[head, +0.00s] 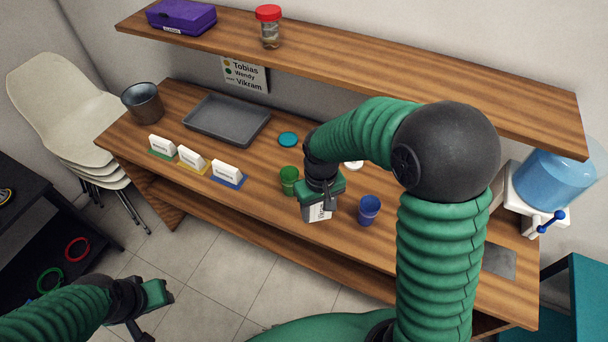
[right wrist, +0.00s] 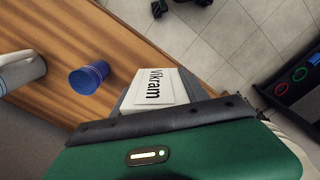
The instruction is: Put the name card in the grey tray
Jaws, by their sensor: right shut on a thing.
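My right gripper (head: 322,196) is shut on a white name card (head: 318,212) with a grey edge. In the right wrist view the card (right wrist: 158,88) reads "Vikram". The gripper holds it by the front of the table, between the green cup and the blue cup. The empty grey tray (head: 228,121) lies at the back left of the table, away from this gripper. My left gripper (head: 160,296) is at the lower left, over the floor and off the table; its finger opening is unclear.
Three standing name cards on green (head: 162,146), yellow (head: 192,159) and blue (head: 228,173) bases line the front left edge. A green cup (head: 289,180), blue cup (head: 369,210), teal disc (head: 288,139) and metal bucket (head: 143,103) stand around. A wooden shelf (head: 370,67) overhangs the back.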

